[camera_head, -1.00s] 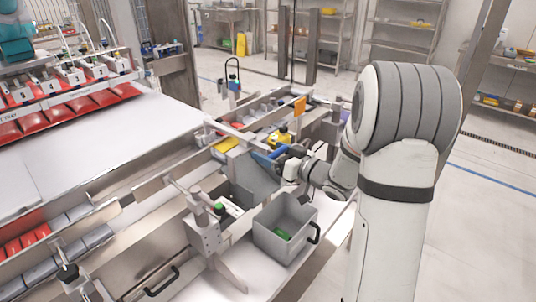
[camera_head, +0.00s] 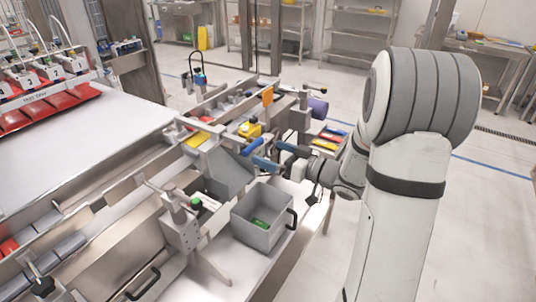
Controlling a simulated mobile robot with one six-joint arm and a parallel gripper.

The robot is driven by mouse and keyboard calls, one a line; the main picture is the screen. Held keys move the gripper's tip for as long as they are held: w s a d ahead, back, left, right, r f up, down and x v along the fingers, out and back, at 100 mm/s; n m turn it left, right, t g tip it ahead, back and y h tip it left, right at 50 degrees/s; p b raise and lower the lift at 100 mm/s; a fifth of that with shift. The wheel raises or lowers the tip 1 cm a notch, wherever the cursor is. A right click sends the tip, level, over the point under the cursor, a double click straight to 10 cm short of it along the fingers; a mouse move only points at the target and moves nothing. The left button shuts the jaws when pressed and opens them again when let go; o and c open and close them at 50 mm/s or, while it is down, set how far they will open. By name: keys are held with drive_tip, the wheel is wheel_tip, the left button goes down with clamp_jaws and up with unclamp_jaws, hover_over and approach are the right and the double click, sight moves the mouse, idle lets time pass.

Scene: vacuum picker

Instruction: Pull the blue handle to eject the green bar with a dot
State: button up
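The fingers look empty and apart from the handle, though the exact gap is hard to judge. A green piece (camera_head: 260,223) lies in the grey bin (camera_head: 244,230) below my gripper. Its shape and any dot are too small to tell.
A post with a green knob (camera_head: 196,202) stands left of the bin. A yellow block (camera_head: 250,130) and an orange plate (camera_head: 267,95) sit behind the handle. Red and yellow bars (camera_head: 327,142) lie behind my gripper. Open floor is at the right.

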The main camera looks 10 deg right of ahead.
drive_tip(key=shift+a, duration=0.15)
drive_tip(key=v, duration=0.8)
drive_tip(key=shift+b, duration=0.35)
drive_tip(key=shift+w, duration=0.2)
